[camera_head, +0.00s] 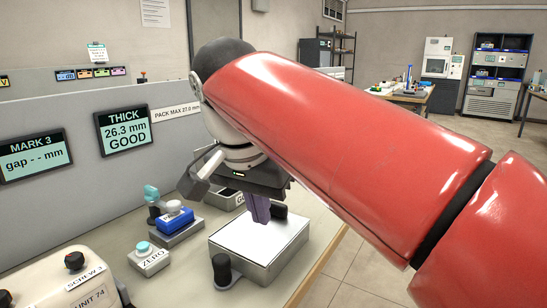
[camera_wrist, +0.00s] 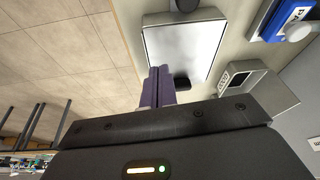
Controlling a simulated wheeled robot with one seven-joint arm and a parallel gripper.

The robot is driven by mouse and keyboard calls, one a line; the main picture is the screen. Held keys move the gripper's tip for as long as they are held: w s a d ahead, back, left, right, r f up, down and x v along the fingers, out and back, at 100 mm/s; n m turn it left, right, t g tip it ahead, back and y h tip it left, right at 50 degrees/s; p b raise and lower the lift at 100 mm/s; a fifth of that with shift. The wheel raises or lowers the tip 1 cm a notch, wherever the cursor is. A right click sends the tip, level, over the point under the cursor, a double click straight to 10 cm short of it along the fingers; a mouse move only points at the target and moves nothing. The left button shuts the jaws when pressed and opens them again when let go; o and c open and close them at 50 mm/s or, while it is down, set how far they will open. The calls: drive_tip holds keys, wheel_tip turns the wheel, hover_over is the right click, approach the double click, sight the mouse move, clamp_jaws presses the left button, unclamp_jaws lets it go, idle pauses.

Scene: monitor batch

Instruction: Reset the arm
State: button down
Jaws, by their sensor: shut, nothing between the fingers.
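My red arm reaches across the head view from the lower right. My gripper (camera_head: 259,215) hangs at its end with dark purple fingers pointing down. In the wrist view the two fingers of my gripper (camera_wrist: 160,72) are together with nothing between them. Below them is a grey block with a bright white top plate (camera_head: 258,240) and black knobs at its ends; the plate also shows in the wrist view (camera_wrist: 185,50). The fingertips overlap the plate's far part in the head view. I cannot tell whether they touch it.
A ZERO button box (camera_head: 149,258), a blue device (camera_head: 174,219) and a UNIT 74 case (camera_head: 75,285) stand left of the plate. Two screens, reading MARK 3 (camera_head: 34,157) and THICK 26.3 mm GOOD (camera_head: 124,130), are on the panel behind. Open floor (camera_head: 340,250) lies right of the table edge.

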drive_tip(key=s+d+f+n, duration=0.1)
drive_tip(key=s+d+f, duration=0.2)
drive_tip(key=d+f, duration=0.2)
drive_tip(key=s+d+f+n+t+y, duration=0.1)
drive_tip(key=s+d+f, duration=0.3)
drive_tip(key=f, duration=0.5)
drive_tip(key=s+d+f+n+t, duration=0.1)
drive_tip(key=s+d+f+n, duration=0.2)
drive_tip(key=d+f, duration=0.3)
drive_tip(key=shift+s+d+f, duration=0.3)
drive_tip(key=shift+d+f, duration=0.1)
drive_tip(key=shift+d, duration=0.85)
